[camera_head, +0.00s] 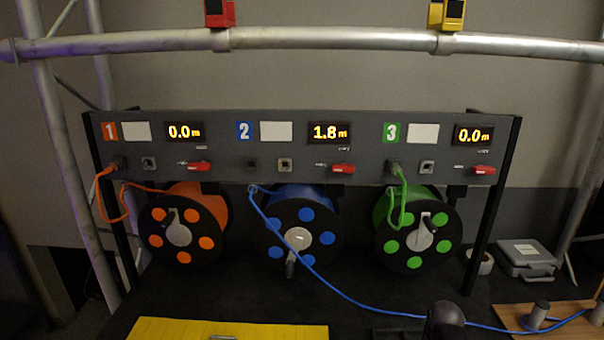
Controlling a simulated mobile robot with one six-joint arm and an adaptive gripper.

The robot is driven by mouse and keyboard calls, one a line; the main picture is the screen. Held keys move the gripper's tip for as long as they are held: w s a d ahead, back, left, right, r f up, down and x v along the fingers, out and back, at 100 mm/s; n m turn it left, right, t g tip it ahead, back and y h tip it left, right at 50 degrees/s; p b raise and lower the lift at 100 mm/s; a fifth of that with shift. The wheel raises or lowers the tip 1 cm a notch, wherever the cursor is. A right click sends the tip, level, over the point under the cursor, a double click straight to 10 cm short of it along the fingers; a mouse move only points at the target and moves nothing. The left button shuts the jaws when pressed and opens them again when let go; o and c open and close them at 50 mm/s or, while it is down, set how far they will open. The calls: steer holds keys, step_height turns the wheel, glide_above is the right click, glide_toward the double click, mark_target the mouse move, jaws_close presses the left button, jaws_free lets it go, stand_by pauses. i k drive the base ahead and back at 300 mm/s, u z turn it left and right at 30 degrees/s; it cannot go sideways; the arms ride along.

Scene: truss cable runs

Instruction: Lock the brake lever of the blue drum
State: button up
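The blue drum (275,236) is the middle of three reels under a grey panel (220,149), below the number 2. Its display (330,132) reads 1.8 m. A red lever (343,169) sits on the panel below that display and lies roughly level; the small labels near it are too small to read. The blue cable (340,287) runs from the panel's underside across the drum's face to the lower right. My gripper is not in clear view; a dark rounded part (445,318) at the bottom edge cannot be identified.
Orange (184,240) and green (413,242) drums flank the blue one, with similar level red levers (198,166) (484,170) and 0.0 m displays. A truss tube (330,38) crosses above. A yellow sheet (228,330), wooden board (545,317) and grey case (525,260) lie below.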

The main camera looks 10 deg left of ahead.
mark_target(342, 168)
steer(key=u, duration=0.65)
steer(key=k, duration=0.95)
steer(key=z, duration=0.1)
steer(key=i, duration=0.8)
steer(key=u, duration=0.05)
